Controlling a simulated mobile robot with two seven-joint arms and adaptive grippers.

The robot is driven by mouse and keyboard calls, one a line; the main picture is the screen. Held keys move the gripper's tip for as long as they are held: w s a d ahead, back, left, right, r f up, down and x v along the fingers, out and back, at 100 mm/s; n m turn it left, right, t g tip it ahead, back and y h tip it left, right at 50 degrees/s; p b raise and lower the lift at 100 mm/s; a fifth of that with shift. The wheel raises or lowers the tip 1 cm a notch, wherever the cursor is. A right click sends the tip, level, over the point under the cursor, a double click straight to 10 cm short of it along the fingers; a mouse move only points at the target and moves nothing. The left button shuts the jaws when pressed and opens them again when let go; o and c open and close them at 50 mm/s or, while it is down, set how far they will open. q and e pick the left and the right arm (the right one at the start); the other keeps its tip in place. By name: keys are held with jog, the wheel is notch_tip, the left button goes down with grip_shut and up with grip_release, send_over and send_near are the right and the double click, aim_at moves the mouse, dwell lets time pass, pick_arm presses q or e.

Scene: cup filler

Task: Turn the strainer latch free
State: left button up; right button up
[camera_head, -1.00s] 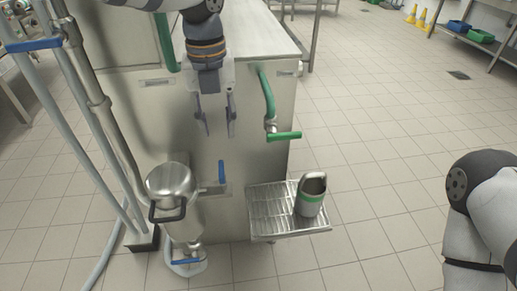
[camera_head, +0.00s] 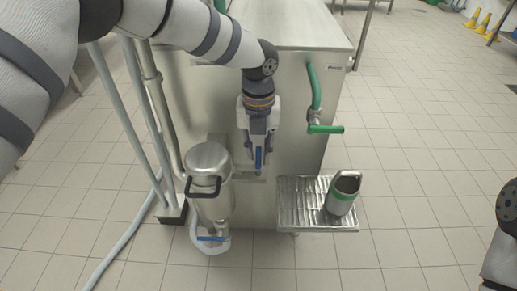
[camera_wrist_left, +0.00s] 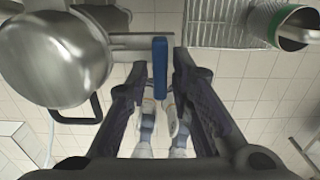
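The strainer is a steel canister (camera_head: 208,165) with a domed lid and dark handle, on the left of the steel cabinet's front. The blue latch lever (camera_head: 259,159) is to its right and also shows in the left wrist view (camera_wrist_left: 160,68), beside the canister's rounded lid (camera_wrist_left: 58,58). My left gripper (camera_head: 258,150) is at the blue lever. In the left wrist view, its two fingers stand open on either side of the lever, with a visible gap on each side. My right gripper is out of view; only part of the right arm shows at the right edge.
A slotted drip tray (camera_head: 290,222) with a steel, green-banded cup (camera_head: 342,194) stands to the right. A green-handled tap (camera_head: 325,129) is above it. Grey pipes run down left of the canister. A blue-handled valve (camera_head: 211,239) sits below it.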

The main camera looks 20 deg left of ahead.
pick_arm(q)
grip_shut()
jog(key=shift+n, duration=0.3)
jog(key=n, duration=0.3)
jog(key=shift+r+n, duration=0.1)
jog(key=shift+n, duration=0.3)
jog(key=n, duration=0.4)
jog(key=shift+n+p, duration=0.3)
jog(key=n, duration=0.4)
jog(key=shift+n, duration=2.4)
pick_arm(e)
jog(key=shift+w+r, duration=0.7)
